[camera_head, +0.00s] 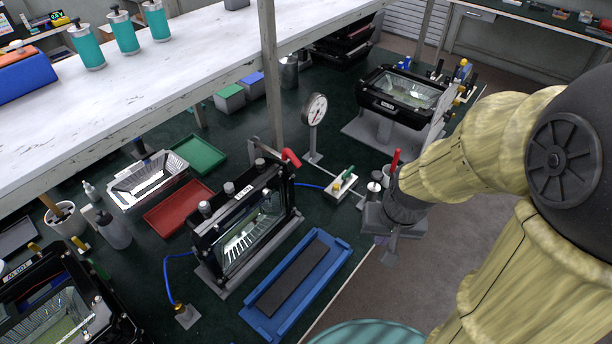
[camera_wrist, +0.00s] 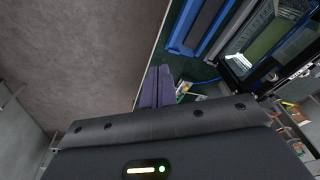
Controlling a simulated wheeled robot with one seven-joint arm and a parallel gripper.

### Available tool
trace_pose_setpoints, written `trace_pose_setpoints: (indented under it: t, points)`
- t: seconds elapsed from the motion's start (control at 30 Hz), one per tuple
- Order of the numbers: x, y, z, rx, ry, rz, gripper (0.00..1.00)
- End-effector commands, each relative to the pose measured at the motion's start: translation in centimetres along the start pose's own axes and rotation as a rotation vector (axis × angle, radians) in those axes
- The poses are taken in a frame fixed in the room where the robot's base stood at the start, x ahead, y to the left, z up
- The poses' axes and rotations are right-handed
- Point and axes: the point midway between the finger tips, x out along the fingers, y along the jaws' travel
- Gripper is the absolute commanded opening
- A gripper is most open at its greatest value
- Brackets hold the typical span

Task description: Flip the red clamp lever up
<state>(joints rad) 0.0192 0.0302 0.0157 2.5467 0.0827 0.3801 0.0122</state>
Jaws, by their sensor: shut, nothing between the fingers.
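The red clamp lever (camera_head: 291,158) is at the top back right corner of the middle black floodlight housing (camera_head: 240,225), which stands on a grey base plate. My gripper (camera_head: 388,254) is to the right of this housing, near the table's right edge and apart from the lever. In the wrist view its fingers (camera_wrist: 157,88) are together and empty. The housing also shows at the upper right there (camera_wrist: 272,45). I cannot make out the lever in the wrist view.
A blue tray (camera_head: 340,245) with a dark bar lies in front of the housing. Another housing (camera_head: 400,95) is farther back. A shelf post rises nearby.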

Motion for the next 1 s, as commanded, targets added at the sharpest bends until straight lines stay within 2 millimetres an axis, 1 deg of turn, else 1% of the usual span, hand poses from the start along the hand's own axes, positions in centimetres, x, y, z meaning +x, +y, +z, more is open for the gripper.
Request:
trace_pose_setpoints:
  t: [0.03, 0.13, 0.27, 0.37, 0.47, 0.57, 0.67, 0.77, 0.87, 0.9, 1.0]
  points:
    - [1.1, -0.2, 0.3, 0.055, -0.034, -0.017, 0.00]
    - [3.1, -1.2, 0.9, 0.218, -0.118, -0.069, 0.00]
    - [5.6, -3.3, 1.4, 0.471, -0.253, -0.164, 0.00]
    - [7.3, -5.3, 1.2, 0.669, -0.357, -0.248, 0.00]
    - [8.7, -7.3, 0.5, 0.864, -0.460, -0.341, 0.00]
    - [10.0, -9.2, -0.9, 1.059, -0.560, -0.444, 0.00]
    - [11.1, -10.7, -3.0, 1.252, -0.657, -0.557, 0.00]
    - [12.1, -11.8, -5.7, 1.440, -0.749, -0.682, 0.00]
    - [13.0, -12.1, -8.8, 1.626, -0.834, -0.820, 0.00]
    - [13.4, -12.0, -10.1, 1.699, -0.865, -0.876, 0.00]
    - [14.2, -11.4, -13.1, 1.850, -0.926, -1.008, 0.00]
